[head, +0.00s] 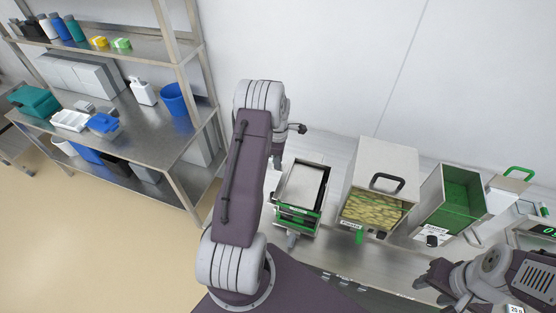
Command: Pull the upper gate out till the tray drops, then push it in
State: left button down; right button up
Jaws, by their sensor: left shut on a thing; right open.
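The tray dispenser (318,160) is a metal frame on the counter at picture centre. A pale tray (301,184) lies in its top. Green-edged gates (297,216) show at its front, one above the other; which is pulled out is too small to tell. My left arm crosses in front of its left side. My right gripper (430,283) is open and empty at the counter's front edge, lower right.
Right of the dispenser stand a metal bin (391,160) of yellowish pieces with a black handle, a green-lined bin (452,190), and a machine with a green handle (519,173). A steel shelf (150,130) with bottles and tubs stands left, beyond open floor.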

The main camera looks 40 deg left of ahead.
pick_arm(q)
jog(key=shift+w+d, duration=0.2)
jog(key=shift+d, duration=0.3)
jog(key=shift+w+d, duration=0.15)
jog(key=shift+d, duration=0.3)
jog(key=c, duration=1.3)
grip_release()
jog(key=shift+o, duration=0.2)
jog(key=shift+d, duration=0.1)
notch_tip(320, 180, up, 9)
jog(key=b, duration=0.2)
jog(key=shift+r, duration=0.1)
